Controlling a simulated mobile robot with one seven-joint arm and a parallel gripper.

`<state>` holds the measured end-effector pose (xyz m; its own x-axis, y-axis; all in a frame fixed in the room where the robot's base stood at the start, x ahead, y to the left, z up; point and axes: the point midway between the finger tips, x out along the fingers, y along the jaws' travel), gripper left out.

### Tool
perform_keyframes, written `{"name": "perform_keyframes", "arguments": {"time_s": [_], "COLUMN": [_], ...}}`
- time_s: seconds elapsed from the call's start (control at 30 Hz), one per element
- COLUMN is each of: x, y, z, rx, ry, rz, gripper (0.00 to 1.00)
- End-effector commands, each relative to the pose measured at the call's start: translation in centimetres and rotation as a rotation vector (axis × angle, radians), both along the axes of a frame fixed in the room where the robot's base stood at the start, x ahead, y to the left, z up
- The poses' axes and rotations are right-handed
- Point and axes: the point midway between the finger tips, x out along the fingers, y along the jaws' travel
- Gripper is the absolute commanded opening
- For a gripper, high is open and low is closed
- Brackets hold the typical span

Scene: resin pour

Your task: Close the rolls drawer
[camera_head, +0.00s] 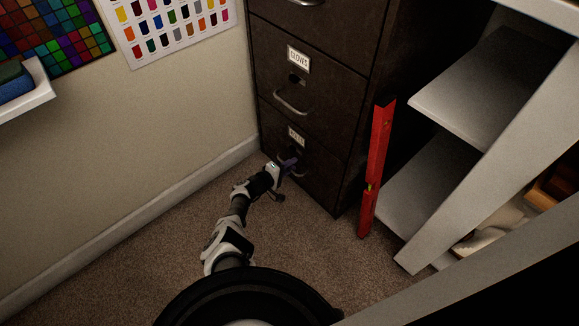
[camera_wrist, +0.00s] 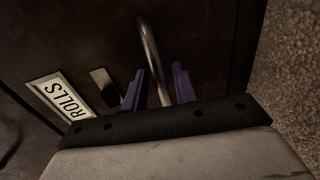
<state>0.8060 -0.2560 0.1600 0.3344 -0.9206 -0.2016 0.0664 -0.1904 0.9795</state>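The rolls drawer (camera_head: 322,182) is the bottom drawer of a dark brown cabinet. Its front looks about flush with the drawer above in the head view; a small gap cannot be ruled out. Its white label (camera_wrist: 61,96) reads ROLLS in the wrist view. Its metal handle (camera_wrist: 150,50) runs between the two purple fingers of my gripper (camera_wrist: 158,84). The fingers are apart, one on each side of the handle, with visible gaps.
The gloves drawer (camera_head: 310,95) is above and looks shut. A red level (camera_head: 376,165) leans upright right of the cabinet, near white shelves (camera_head: 480,90). A wall with a baseboard (camera_head: 150,215) is at left. Carpet (camera_head: 130,270) lies clear in front.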

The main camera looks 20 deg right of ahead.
Motion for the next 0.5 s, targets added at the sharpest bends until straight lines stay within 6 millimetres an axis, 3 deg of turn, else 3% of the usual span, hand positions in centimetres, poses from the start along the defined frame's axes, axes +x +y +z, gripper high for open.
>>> {"name": "perform_keyframes", "arguments": {"time_s": [0.27,0.5], "x": [-0.3,-1.9], "y": [1.1,5.5], "z": [0.5,1.8], "rx": [0.000,0.000], "ry": [0.002,0.002], "rz": [0.001,0.005], "gripper": [0.28,0.28]}}
